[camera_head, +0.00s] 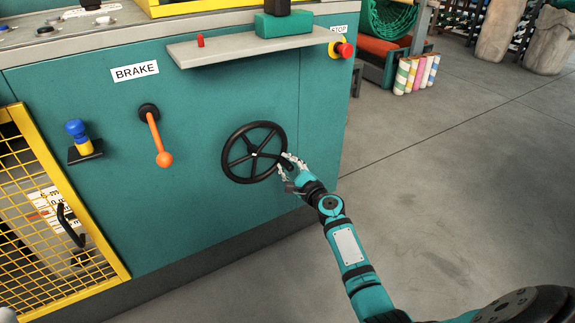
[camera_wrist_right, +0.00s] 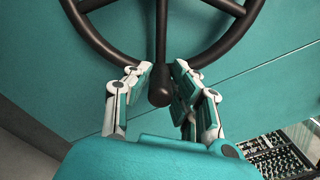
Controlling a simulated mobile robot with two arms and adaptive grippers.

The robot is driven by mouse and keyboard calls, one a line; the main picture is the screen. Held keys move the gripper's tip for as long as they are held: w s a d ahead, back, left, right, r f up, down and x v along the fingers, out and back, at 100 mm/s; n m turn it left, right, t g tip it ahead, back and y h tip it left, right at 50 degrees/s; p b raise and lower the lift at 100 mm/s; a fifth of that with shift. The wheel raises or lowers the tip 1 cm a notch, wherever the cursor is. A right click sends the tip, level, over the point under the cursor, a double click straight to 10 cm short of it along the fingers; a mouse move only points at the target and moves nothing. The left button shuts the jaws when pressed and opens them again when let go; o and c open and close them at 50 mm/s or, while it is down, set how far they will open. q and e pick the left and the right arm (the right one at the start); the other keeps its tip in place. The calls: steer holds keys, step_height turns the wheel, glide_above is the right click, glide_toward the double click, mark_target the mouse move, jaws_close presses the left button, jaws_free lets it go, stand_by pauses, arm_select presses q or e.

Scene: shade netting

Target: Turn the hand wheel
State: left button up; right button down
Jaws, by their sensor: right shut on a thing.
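The black hand wheel (camera_head: 228,165) has several spokes and stands on the teal machine front, right of the orange brake lever. My right gripper (camera_head: 289,164) is at the lower right of its rim. In the right wrist view, the wheel (camera_wrist_right: 113,49) fills the top. There the fingers of my right gripper (camera_wrist_right: 163,83) are on both sides of a black knob (camera_wrist_right: 160,93) on the rim, shut on it. The far sides of the fingertips are hidden. My left gripper is not in view.
The orange brake lever (camera_head: 156,135) hangs left of the wheel. A grey shelf (camera_head: 222,49) juts out above it, with a red stop button (camera_head: 345,50) at its right end. A yellow mesh guard (camera_head: 55,250) stands at left. The floor (camera_head: 450,180) at right is clear.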

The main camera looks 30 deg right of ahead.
steer(key=shift+f, duration=0.1)
steer(key=c, duration=1.2)
jaws_free()
steer(key=shift+s, duration=0.15)
steer(key=s, duration=1.1)
steer(key=shift+s+d, duration=0.2)
steer(key=shift+s, duration=0.2)
